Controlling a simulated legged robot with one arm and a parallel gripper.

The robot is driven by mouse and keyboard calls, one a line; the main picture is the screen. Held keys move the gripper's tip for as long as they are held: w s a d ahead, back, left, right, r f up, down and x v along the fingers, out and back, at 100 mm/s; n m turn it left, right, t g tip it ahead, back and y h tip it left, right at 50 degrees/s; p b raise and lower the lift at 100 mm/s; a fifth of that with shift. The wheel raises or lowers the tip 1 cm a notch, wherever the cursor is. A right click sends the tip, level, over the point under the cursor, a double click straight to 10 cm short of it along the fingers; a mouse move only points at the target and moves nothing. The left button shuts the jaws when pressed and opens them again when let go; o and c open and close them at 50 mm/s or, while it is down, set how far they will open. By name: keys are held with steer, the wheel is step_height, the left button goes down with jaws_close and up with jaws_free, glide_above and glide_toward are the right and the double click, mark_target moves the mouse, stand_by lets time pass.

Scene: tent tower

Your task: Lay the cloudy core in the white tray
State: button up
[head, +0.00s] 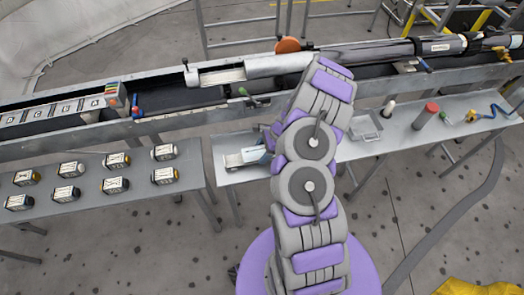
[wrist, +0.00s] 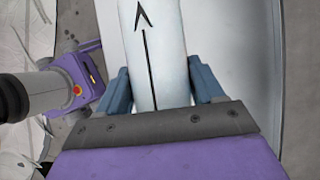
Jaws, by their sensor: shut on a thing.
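The cloudy core is a pale, whitish cylinder (wrist: 157,55) with a black arrow along it in the wrist view. My gripper (wrist: 158,85) has its blue fingers shut on the sides of the core. A white tray (wrist: 225,40) shows behind and beside the core in the wrist view. In the head view the white tray (head: 232,161) lies on the small middle bench, with my gripper (head: 264,153) at its right end, partly hidden by my arm. The core is over or in the tray. I cannot tell whether it touches the tray floor.
A grey tray (head: 366,127), a red-capped cylinder (head: 426,115) and small tools are on the right bench. A long rail with a tube (head: 235,73) runs behind the benches.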

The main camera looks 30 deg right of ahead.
steer(key=shift+f, duration=0.1)
steer(key=o, duration=1.5)
steer(key=shift+c, duration=0.2)
steer(key=p+v, duration=0.4)
steer(key=v, duration=1.3)
steer(key=shift+d, duration=0.15)
